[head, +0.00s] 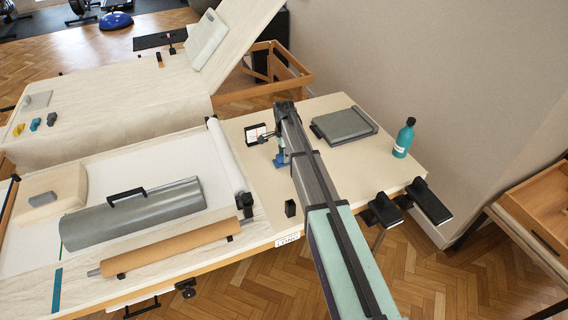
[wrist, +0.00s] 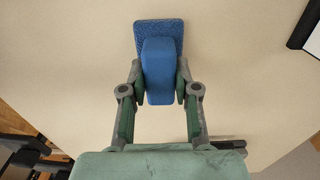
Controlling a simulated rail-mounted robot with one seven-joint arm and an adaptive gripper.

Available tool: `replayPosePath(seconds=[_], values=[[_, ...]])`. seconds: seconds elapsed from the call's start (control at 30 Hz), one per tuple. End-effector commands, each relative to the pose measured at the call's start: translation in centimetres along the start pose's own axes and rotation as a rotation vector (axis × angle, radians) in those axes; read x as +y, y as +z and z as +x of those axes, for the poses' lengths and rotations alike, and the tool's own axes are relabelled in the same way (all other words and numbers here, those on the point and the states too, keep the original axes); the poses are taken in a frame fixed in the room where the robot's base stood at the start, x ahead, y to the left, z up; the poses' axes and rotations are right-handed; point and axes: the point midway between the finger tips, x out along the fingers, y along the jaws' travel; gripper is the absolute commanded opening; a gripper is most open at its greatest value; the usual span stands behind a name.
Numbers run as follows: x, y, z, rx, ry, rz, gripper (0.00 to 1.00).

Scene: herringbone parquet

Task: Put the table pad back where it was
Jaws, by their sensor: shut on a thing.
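My gripper (wrist: 160,82) is shut on a blue block (wrist: 157,60), with one finger on each side of it. A darker blue textured flat piece (wrist: 159,30) shows at the block's far end; together they look like one pad with a grip. In the head view the blue piece (head: 281,159) shows just left of my arm, over the beige tabletop (head: 262,192). I cannot tell whether it touches the surface. My arm hides most of the gripper there.
A grey flat case (head: 345,125) and a teal bottle (head: 404,138) stand right of my arm. A small dark box with a white face (head: 256,133) is close by on the left. A grey roll (head: 135,213) and a tan roll (head: 170,248) lie further left.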

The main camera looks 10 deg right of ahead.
Motion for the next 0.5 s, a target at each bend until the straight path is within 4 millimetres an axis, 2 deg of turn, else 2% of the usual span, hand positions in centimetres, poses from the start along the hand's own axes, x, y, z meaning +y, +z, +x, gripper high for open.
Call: replayPosePath(seconds=[0.47,0.5], values=[[0.0,0.0,0.61,0.0,0.0,0.0,0.0],[0.0,0.0,0.63,0.0,0.0,0.0,0.34]])
